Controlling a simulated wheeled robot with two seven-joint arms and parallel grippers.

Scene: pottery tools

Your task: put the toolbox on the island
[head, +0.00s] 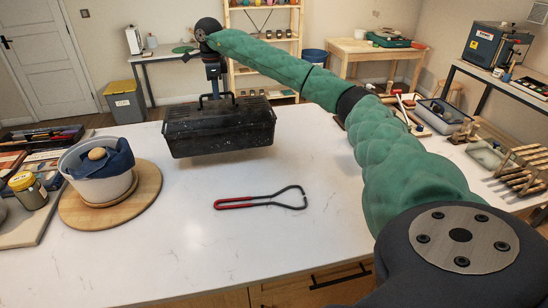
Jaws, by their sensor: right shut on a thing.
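A black speckled toolbox (219,127) with a top handle is at the far side of the white-topped island (240,255). My right gripper (215,92) comes down from above and is shut on the toolbox's handle. The toolbox looks level and over or at the island's far edge; I cannot tell for sure whether its underside touches the top. My right arm, in a green sleeve, reaches across from the lower right. My left gripper is not in view.
Red-handled tongs (262,199) lie mid-island. A white bucket (100,174) with a blue cloth stands on a round wooden board (140,204) at left, near a yellow-lidded jar (28,190). Several wooden tools and trays (443,115) are at right. The front middle is clear.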

